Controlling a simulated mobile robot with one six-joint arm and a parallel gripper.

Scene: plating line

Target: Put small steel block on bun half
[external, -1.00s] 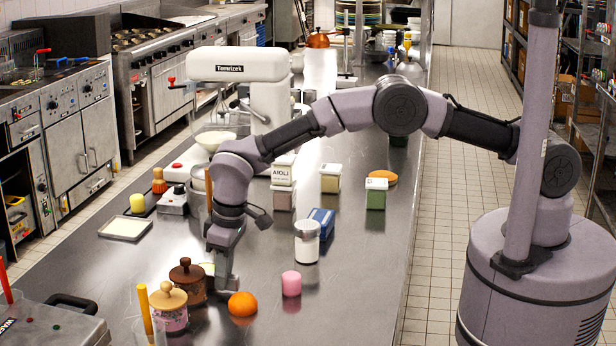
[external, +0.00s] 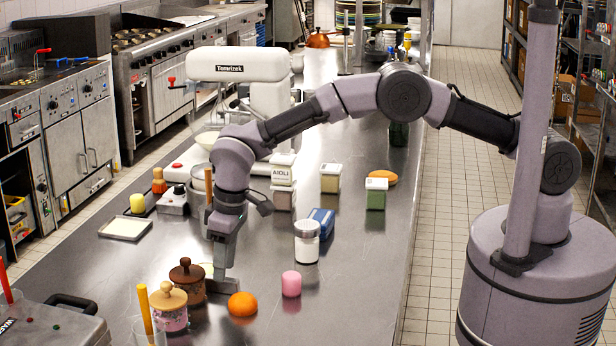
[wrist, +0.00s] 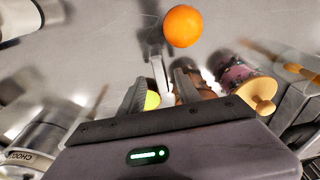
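My gripper (external: 222,272) points down low over the counter, just left of an orange in the external view. In the wrist view its two dark fingers (wrist: 160,85) stand apart. A narrow light-grey piece, seemingly the small steel block (wrist: 158,72), shows between them. Whether the fingers touch it is unclear. In the external view a pale grey shape shows at the fingertips, too small to separate from them.
The orange (external: 242,304), a brown lidded jar (external: 188,280) and a pink jar with a wooden lid (external: 169,307) crowd the gripper. A pink cylinder (external: 291,284), white jar (external: 307,241) and blue box (external: 322,221) stand to the right. The counter's right front is clear.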

